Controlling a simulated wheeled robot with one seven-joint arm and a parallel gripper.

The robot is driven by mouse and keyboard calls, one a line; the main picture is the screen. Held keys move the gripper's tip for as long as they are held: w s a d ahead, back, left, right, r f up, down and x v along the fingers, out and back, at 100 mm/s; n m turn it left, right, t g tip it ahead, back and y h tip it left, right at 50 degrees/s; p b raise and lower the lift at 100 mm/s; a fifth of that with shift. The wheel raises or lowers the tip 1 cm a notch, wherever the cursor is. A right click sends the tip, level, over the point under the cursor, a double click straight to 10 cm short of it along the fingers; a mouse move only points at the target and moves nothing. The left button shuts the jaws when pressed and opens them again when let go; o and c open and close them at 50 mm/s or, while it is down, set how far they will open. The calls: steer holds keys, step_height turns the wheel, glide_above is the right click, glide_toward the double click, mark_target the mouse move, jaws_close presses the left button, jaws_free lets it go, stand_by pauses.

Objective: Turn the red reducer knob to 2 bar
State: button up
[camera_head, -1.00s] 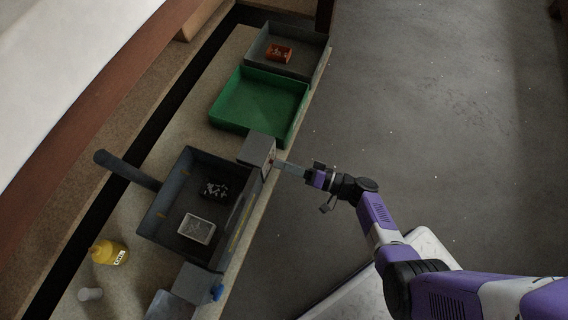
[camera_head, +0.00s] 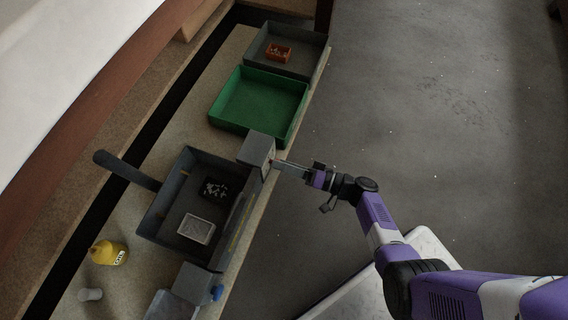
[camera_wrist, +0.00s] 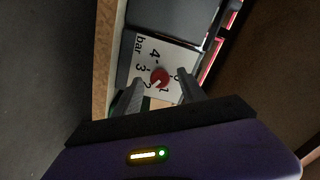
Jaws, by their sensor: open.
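The red reducer knob (camera_wrist: 160,77) sits on a pale dial plate (camera_wrist: 143,58) marked "bar" with numbers around it. Its white mark points to the lower left, near the 2; I cannot tell if it is exactly on it. My gripper (camera_wrist: 158,90) is open, with one finger to each side of the knob in the wrist view. I cannot tell whether either finger touches it. In the head view my gripper (camera_head: 276,163) reaches the right face of a grey box (camera_head: 257,148), and the knob is not clearly visible there.
A dark tray (camera_head: 160,228) with small containers stands left of the box. A green tray (camera_head: 236,121) and a grey bin (camera_head: 310,70) stand behind. A yellow bottle (camera_head: 108,253) stands at lower left, a blue knob (camera_head: 217,293) near the front. The floor on the right is clear.

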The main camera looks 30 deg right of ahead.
steer(key=p+v, duration=0.1)
steer(key=v, duration=0.6)
steer(key=shift+s+d, duration=0.2)
steer(key=shift+s, duration=0.1)
